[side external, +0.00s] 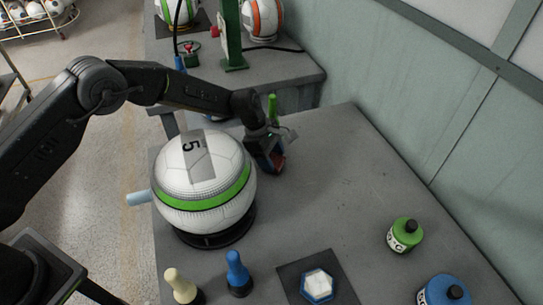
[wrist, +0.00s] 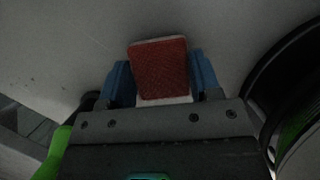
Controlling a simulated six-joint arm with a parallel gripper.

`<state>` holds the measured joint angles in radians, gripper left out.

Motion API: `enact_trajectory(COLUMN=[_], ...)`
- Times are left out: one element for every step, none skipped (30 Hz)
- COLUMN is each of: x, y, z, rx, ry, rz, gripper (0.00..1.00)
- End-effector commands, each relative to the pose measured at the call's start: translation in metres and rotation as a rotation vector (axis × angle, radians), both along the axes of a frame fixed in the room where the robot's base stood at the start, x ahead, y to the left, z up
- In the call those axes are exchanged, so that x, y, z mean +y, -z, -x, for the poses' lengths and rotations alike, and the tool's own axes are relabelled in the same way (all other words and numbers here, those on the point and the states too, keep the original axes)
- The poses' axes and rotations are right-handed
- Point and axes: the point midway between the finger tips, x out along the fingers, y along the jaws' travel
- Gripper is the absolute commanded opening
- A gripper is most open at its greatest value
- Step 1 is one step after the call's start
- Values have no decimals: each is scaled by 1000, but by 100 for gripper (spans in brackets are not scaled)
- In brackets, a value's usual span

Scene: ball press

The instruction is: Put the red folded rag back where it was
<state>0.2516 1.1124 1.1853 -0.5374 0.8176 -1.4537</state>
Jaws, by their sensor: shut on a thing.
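The red folded rag (wrist: 158,68) sits between the two blue fingers of my gripper (wrist: 161,80) in the wrist view, with a pale edge below its red face. My gripper (side external: 268,158) is shut on it. In the side view the rag (side external: 279,160) shows only as a small red patch under the gripper, low over the grey table (side external: 330,190), behind and right of the ball. I cannot tell whether the rag touches the table.
A large white ball with a green band (side external: 205,170) sits on a black ring stand (side external: 218,236). A green handle (side external: 272,107) stands close behind my wrist.

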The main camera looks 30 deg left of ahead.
Motion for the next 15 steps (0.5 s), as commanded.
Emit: enact_trajectory(x=[0,0,0,0,0,0,0,0,0,0,0,0,0,0,0], y=[0,0,1,2,3,3,3,3,3,3,3,3,3,3,3], z=[0,0,0,0,0,0,0,0,0,0,0,0,0,0,0], rx=[0,0,1,1,1,0,0,0,1,1,1,1,1,1,1], ry=[0,0,0,0,0,0,0,0,0,0,0,0,0,0,0], rz=[0,0,0,0,0,0,0,0,0,0,0,0,0,0,0], gripper=[39,39,39,39,39,61,64,66,70,73,76,80,83,83,83])
